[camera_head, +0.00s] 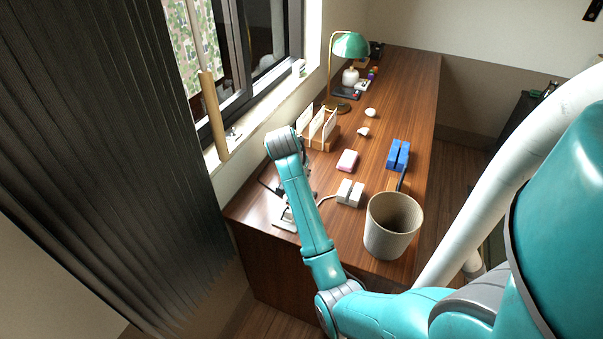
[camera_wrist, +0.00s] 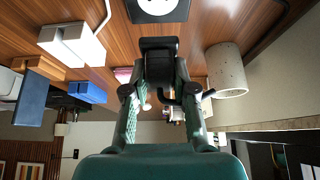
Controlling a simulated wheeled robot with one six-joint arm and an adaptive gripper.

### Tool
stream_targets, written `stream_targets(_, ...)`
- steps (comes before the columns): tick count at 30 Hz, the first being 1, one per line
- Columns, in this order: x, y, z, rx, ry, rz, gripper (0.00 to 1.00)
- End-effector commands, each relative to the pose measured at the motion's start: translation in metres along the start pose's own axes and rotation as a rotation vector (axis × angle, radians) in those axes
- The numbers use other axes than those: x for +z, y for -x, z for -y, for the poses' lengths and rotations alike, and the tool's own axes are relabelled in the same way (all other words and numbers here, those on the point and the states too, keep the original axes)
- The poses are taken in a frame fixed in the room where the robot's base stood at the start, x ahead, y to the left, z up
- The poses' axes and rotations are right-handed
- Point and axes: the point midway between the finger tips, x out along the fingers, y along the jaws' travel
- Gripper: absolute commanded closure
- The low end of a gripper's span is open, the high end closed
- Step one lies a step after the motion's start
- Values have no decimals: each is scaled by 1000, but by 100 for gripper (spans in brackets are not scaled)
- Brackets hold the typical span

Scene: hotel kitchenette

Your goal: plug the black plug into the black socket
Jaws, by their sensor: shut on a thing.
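In the wrist view, my gripper (camera_wrist: 159,88) is shut on the black plug (camera_wrist: 159,52), a dark block between the two fingers. A dark cord end shows at its right side. In the head view, my arm hides most of the gripper and plug above the near left of the desk, where a pale plate (camera_head: 284,216) partly shows.
A white two-part block (camera_head: 350,192) with a cable and a blue two-part block (camera_head: 398,154) stand on the desk (camera_head: 395,80). A beige bin (camera_head: 393,225) is at the near right. A pink block (camera_head: 347,160), card holder (camera_head: 318,134) and green lamp (camera_head: 350,46) are further back.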

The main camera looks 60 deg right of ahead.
Motion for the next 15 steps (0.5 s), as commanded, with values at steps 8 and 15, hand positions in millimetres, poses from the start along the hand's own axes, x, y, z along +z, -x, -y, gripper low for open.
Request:
stream_targets(8,9,-16,0,1,0,1,100)
stream_targets(15,20,-33,0,2,1,2,100)
